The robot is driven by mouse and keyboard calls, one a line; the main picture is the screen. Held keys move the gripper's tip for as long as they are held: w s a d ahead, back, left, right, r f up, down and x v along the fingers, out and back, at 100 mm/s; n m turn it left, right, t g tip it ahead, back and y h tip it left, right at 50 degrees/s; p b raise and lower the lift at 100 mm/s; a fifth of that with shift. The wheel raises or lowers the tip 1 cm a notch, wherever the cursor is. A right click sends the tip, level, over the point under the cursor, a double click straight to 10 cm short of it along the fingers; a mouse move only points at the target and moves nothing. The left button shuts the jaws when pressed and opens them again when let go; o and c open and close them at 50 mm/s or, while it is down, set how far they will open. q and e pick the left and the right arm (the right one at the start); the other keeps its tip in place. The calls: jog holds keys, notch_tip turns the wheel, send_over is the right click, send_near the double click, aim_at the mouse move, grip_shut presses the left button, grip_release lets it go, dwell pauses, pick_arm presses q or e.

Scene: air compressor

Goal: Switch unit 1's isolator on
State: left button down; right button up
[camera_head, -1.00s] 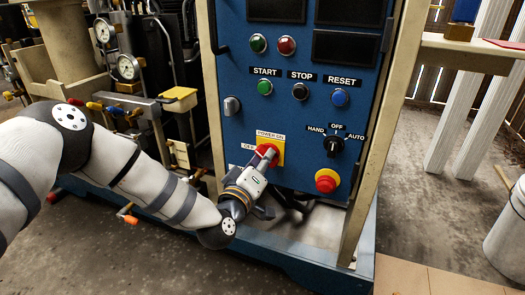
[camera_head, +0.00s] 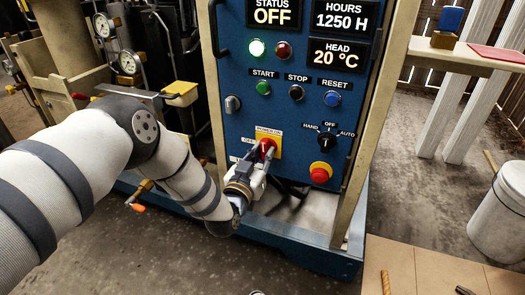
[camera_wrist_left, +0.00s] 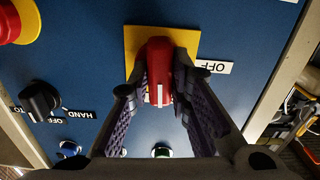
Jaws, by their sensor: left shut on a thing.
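Unit 1's blue control panel (camera_head: 300,115) carries the isolator, a red handle (camera_head: 268,146) on a yellow plate. My left gripper (camera_head: 266,153) is shut on the red handle. In the left wrist view the handle (camera_wrist_left: 158,70) sits between both fingers of the gripper (camera_wrist_left: 160,90). Its white mark points toward the bottom of that view, the POWER ON side, about a quarter turn from the OFF label (camera_wrist_left: 215,67). The STATUS display (camera_head: 272,14) is lit and reads OFF. My right gripper is not in view.
START (camera_head: 263,87), STOP (camera_head: 297,92) and RESET (camera_head: 332,98) buttons sit above the isolator. A mode selector (camera_head: 326,141) and a red mushroom button (camera_head: 320,172) are to its right. Beige frame posts flank the panel. A white bucket (camera_head: 500,220) stands at right.

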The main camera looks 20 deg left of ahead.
pick_arm(q)
jog(key=shift+m, duration=0.5)
jog(key=c, duration=1.5)
grip_release()
jog(key=s, duration=1.2)
jog(key=shift+a, duration=0.25)
